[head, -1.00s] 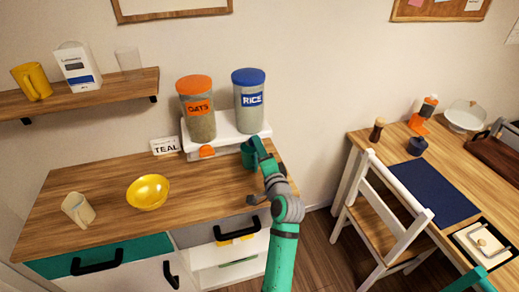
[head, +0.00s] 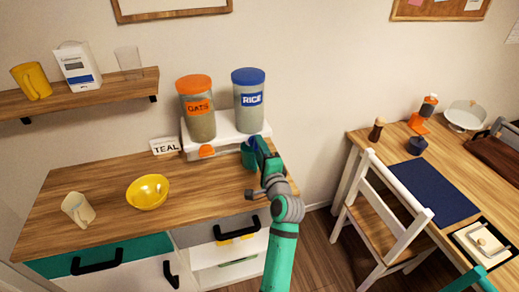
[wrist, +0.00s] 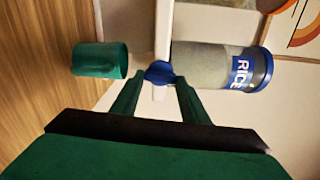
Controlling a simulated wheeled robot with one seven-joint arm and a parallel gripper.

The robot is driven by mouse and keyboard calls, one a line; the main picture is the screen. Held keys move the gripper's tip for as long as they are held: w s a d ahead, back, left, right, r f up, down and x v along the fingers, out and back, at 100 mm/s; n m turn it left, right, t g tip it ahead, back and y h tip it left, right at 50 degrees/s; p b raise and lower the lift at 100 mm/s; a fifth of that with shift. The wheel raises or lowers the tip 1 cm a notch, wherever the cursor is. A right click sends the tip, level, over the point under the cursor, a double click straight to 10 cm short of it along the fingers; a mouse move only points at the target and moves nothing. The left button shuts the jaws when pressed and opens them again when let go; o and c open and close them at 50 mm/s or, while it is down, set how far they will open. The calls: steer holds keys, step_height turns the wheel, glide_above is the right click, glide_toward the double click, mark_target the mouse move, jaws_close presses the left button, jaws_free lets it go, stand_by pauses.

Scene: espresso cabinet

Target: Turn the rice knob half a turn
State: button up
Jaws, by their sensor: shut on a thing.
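The rice dispenser (head: 249,105), a clear canister with a blue lid and a blue RICE label, stands upright on a white stand. Its blue knob (wrist: 159,73) shows in the wrist view between the fingertips of my gripper (wrist: 157,79). My gripper is shut on the knob, with one finger on either side. In the head view my gripper (head: 256,150) is at the stand's front, below the rice canister, and hides the knob there. A teal cup (wrist: 99,60) is on the counter below the knob in the wrist view.
The oats dispenser (head: 197,111) with its orange knob (head: 207,151) stands to the left on the white stand (head: 226,132). The counter's front middle is clear.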

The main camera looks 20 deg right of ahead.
steer(key=shift+f, duration=0.1)
steer(key=o, duration=1.1)
steer(key=shift+c, duration=0.2)
steer(key=shift+s, duration=0.1)
steer(key=s, duration=1)
steer(key=shift+s+a, duration=0.2)
steer(key=shift+s, duration=0.15)
